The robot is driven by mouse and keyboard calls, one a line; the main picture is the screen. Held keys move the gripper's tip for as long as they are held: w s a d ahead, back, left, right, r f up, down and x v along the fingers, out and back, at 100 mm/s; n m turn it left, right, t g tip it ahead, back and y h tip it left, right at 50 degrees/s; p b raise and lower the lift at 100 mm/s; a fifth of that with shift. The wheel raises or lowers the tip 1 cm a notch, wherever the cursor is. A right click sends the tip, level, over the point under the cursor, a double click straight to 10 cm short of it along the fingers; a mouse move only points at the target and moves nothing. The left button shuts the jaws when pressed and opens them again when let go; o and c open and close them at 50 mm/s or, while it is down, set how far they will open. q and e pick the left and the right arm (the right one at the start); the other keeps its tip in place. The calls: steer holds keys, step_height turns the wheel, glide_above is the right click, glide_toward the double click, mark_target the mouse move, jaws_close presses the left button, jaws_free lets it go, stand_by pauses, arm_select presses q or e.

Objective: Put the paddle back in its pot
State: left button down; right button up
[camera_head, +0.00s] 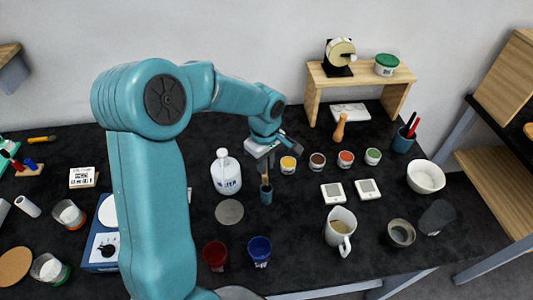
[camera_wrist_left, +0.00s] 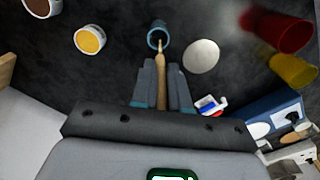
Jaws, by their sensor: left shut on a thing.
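The paddle (camera_head: 265,180) is a thin wooden stick, upright or nearly so, with its lower end at the mouth of a small blue-grey pot (camera_head: 266,197). My left gripper (camera_head: 263,163) is above the pot and is shut on the paddle. In the left wrist view the paddle (camera_wrist_left: 161,82) runs between the two fingers, and its far end overlaps the opening of the pot (camera_wrist_left: 150,41). I cannot tell how deep the end reaches inside. The fingers hide part of the paddle. My right gripper is not in view.
A white labelled bottle (camera_head: 226,175) and a round grey disc (camera_head: 229,211) are left of the pot. Small paint jars (camera_head: 288,165) stand to the right. Red (camera_head: 215,255) and blue (camera_head: 259,251) cups are in front. Bare table lies right of the pot.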

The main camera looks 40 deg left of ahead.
mark_target(266, 180)
arm_select(q)
steer(key=f+b, duration=0.3)
steer(key=f, duration=0.3)
steer(key=shift+w+f, duration=0.1)
steer(key=shift+w, duration=0.1)
steer(key=shift+s+d+f+b, duration=0.15)
steer(key=shift+f+b, duration=0.2)
steer(key=shift+f, duration=0.6)
steer(key=shift+r, duration=0.1)
steer(key=c, duration=1.1)
jaws_free()
steer(key=shift+w, duration=0.2)
steer(key=shift+o, duration=0.2)
steer(key=shift+s, duration=0.1)
